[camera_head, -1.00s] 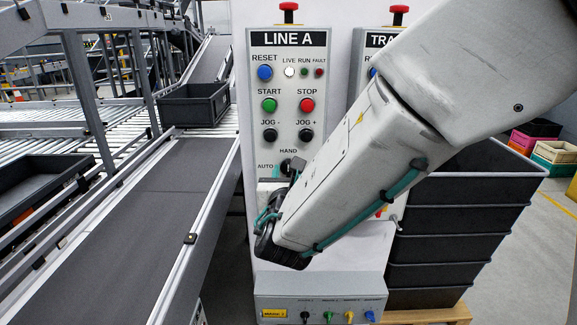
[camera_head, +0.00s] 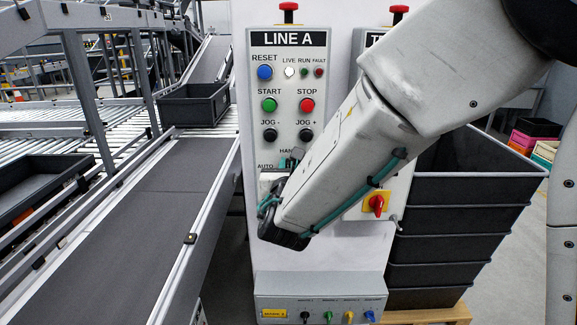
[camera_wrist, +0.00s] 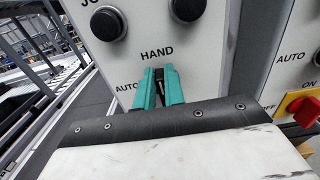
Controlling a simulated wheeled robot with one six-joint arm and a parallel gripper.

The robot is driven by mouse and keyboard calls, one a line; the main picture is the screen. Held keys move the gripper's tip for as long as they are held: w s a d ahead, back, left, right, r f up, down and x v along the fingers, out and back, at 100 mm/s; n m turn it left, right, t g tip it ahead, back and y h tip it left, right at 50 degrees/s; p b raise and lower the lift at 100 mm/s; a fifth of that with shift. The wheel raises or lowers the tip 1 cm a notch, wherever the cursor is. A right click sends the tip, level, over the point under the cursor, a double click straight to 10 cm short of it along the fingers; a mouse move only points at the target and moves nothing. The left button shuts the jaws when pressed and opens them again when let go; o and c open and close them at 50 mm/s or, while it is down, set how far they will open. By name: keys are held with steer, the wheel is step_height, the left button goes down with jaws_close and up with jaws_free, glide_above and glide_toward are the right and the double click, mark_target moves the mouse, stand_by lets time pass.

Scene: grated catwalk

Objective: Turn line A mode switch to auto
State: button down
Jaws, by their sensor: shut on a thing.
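The line A panel (camera_head: 341,180) stands upright in the middle of the head view. In the wrist view, the HAND label (camera_wrist: 157,53) is above my gripper (camera_wrist: 159,76) and the AUTO label (camera_wrist: 127,87) is to its left. My gripper's teal fingers are shut on the line A mode switch (camera_wrist: 159,88), which shows only as a dark sliver between them. Its handle angle cannot be told. In the head view my gripper (camera_head: 291,160) is at the panel below the jog buttons, and my wrist hides most of the switch.
The JOG - button (camera_head: 270,136) and JOG + button (camera_head: 305,135) sit just above. A second panel with a red rotary switch (camera_head: 376,205) on yellow is close on the right. A conveyor (camera_head: 150,220) runs along the left. Stacked dark crates (camera_head: 455,225) stand at the right.

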steer(key=shift+a+f+n, duration=0.4)
steer(key=shift+f+n, duration=0.05)
steer(key=shift+n, duration=2.5)
steer(key=shift+a+f+n, duration=0.4)
steer(key=shift+a+n, duration=0.05)
steer(key=shift+n, duration=2.45)
steer(key=shift+a+f+n, duration=0.4)
steer(key=shift+f+n, duration=0.05)
steer(key=shift+n, duration=2.5)
steer(key=c, duration=1.5)
jaws_free()
